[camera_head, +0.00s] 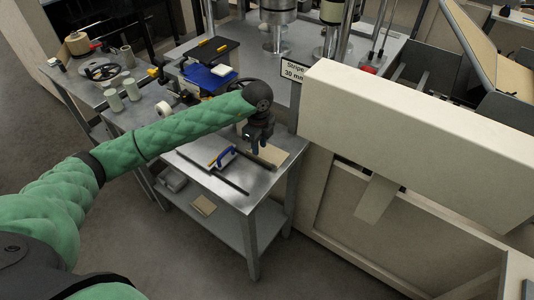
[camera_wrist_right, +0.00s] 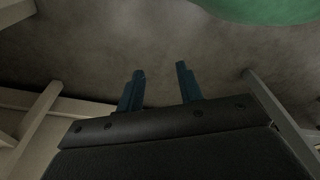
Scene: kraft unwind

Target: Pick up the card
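A flat tan piece that looks like the card (camera_head: 272,156) lies on the metal table (camera_head: 262,185), near its right side. My left gripper (camera_head: 256,151) points down right at the card's left part and hides some of it. Its fingertips are small and dark here, so I cannot tell whether they are apart or touch the card. My right gripper (camera_wrist_right: 160,72) is open, with its two blue fingers apart and nothing between them. The right wrist view shows no card.
A blue-handled tool (camera_head: 224,157) and a dark strip (camera_head: 224,180) lie on the table left of the card. A sign (camera_head: 293,70) stands behind. A large beige machine housing (camera_head: 400,135) blocks the right side. A tan stack (camera_head: 203,205) lies on the lower shelf.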

